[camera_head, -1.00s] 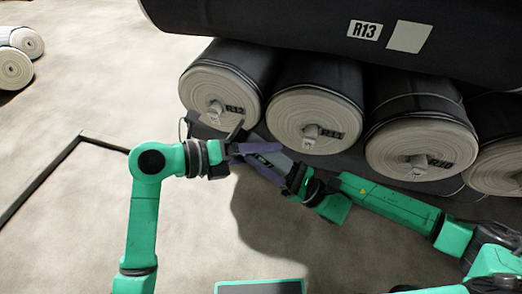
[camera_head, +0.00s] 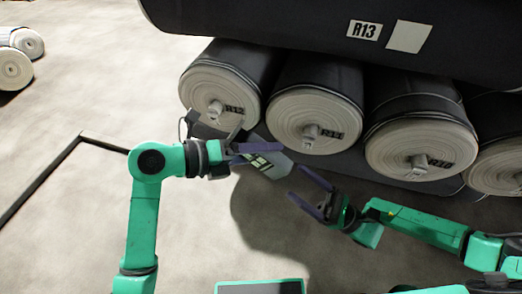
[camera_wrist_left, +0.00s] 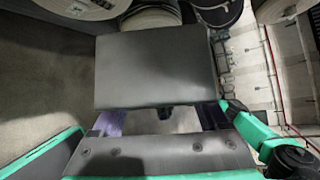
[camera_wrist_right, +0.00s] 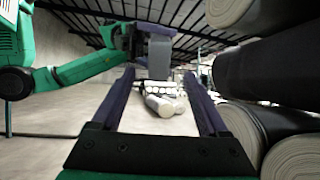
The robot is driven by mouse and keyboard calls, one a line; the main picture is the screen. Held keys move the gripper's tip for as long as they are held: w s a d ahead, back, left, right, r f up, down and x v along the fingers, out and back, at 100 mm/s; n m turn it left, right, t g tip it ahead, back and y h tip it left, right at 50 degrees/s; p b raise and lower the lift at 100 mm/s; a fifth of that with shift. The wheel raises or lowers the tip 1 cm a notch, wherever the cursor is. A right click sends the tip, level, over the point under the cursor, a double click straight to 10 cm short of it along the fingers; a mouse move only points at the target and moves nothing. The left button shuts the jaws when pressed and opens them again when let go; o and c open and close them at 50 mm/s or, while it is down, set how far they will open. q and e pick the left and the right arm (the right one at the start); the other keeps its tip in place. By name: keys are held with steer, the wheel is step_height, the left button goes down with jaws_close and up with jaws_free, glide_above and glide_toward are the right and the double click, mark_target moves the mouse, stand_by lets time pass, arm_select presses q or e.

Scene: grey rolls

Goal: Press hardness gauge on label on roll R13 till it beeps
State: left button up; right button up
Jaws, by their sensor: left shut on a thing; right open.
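Roll R13 (camera_head: 260,22) is the large dark roll lying across the top of the head view. On it are a printed R13 label (camera_head: 364,30) and a blank pale square label (camera_head: 408,38). My left gripper (camera_head: 256,152) is shut on a grey device, seemingly the hardness gauge (camera_head: 276,168), below the lower rolls and well away from the labels. The gauge's flat grey body (camera_wrist_left: 155,70) fills the middle of the left wrist view; it also shows in the right wrist view (camera_wrist_right: 160,58). My right gripper (camera_head: 304,190) is open and empty, to the gauge's right.
Lower rolls R12 (camera_head: 218,95), R11 (camera_head: 315,125) and R10 (camera_head: 420,145) lie side by side beneath R13, with plugs in their cores. More rolls (camera_head: 14,68) lie at far left. A dark strip (camera_head: 40,180) marks the floor.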

steer(key=w+d+f+m+t+h, duration=0.3)
steer(key=w+d+m+t+h, duration=0.2)
steer(key=w+m+h, duration=0.35)
steer(key=w+d+f+m+t+h, duration=0.3)
steer(key=w+d+m+t+h, duration=0.3)
steer(key=m+h, duration=0.3)
steer(key=d+f+m+g+h, duration=0.5)
steer(key=d+f+m, duration=0.1)
steer(key=f, duration=0.3)
steer(key=d+f+m+g+h, duration=0.4)
steer(key=d+f+m+h, duration=0.15)
steer(key=f, duration=0.35)
steer(key=s+d+f+m+g+y, duration=0.2)
steer(key=s+f+m+g, duration=0.6)
steer(key=s+f, duration=0.75)
steer(key=s+a+f+m+g+y, duration=0.1)
steer(key=s+a+f+m, duration=0.2)
steer(key=s, duration=0.4)
steer(key=s+a+f+m+g+y, duration=0.1)
steer(key=s+a+f+m+y, duration=0.1)
steer(key=s, duration=0.5)
steer(key=s+a+f+m+g+y, duration=0.1)
steer(key=s+a+f+m, duration=0.3)
steer(key=s+f, duration=0.2)
steer(key=shift+s+a+g+y, duration=0.3)
steer(key=shift+s+g, duration=0.1)
steer(key=shift+s, duration=0.4)
steer(key=shift+f, duration=0.15)
